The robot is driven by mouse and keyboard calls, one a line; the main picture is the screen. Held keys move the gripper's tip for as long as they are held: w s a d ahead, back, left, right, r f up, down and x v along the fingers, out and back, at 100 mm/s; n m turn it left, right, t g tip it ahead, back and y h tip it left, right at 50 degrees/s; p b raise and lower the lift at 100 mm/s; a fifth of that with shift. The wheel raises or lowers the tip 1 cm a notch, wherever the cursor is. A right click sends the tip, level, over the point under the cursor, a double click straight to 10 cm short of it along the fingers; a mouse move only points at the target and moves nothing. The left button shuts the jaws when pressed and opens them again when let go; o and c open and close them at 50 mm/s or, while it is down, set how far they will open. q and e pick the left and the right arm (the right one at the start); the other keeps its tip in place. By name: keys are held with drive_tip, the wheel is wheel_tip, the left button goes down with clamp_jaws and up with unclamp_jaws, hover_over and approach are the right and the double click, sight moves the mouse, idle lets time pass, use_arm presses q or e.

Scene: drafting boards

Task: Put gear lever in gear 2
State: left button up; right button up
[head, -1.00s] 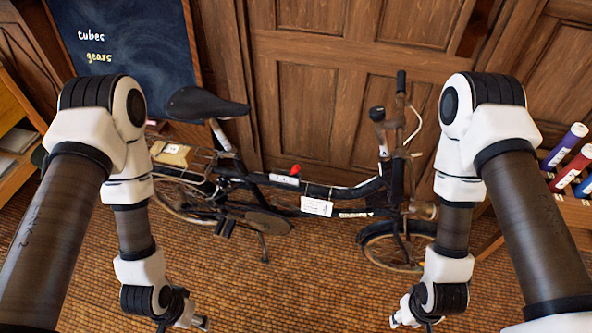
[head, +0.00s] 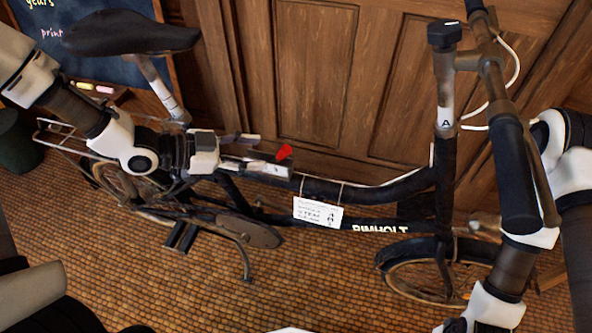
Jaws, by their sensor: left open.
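The gear lever's red knob (head: 284,152) sticks up from a small grey shifter housing (head: 268,169) on the bicycle's top tube. I cannot read gear marks or tell which gear it stands in. My left gripper (head: 243,152) is to the left of the lever, pointing right, with its fingers apart just short of the red knob. It holds nothing that I can see, and its fingers partly overlap the housing.
The bicycle (head: 395,194) stands along a wooden panelled wall (head: 310,80). Its saddle (head: 130,33) is above my left forearm. A white label (head: 317,213) hangs from the frame. The handlebar (head: 485,60) rises at the right, near my right arm. The floor in front is clear.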

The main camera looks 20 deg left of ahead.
sight(279, 153)
use_arm(q)
drive_tip(key=b+x, duration=0.2)
drive_tip(key=x, duration=0.4)
drive_tip(key=shift+w+d+f+b, duration=0.15)
drive_tip(key=shift+w+d+b, duration=0.1)
drive_tip(key=shift+d+b, duration=0.05)
drive_tip(key=shift+w+d, duration=0.25)
drive_tip(key=shift+d, duration=0.15)
clamp_jaws()
use_arm(e)
wheel_tip(279, 153, down, 4)
drive_tip(key=shift+s+r, duration=0.1)
drive_tip(key=shift+r, duration=0.1)
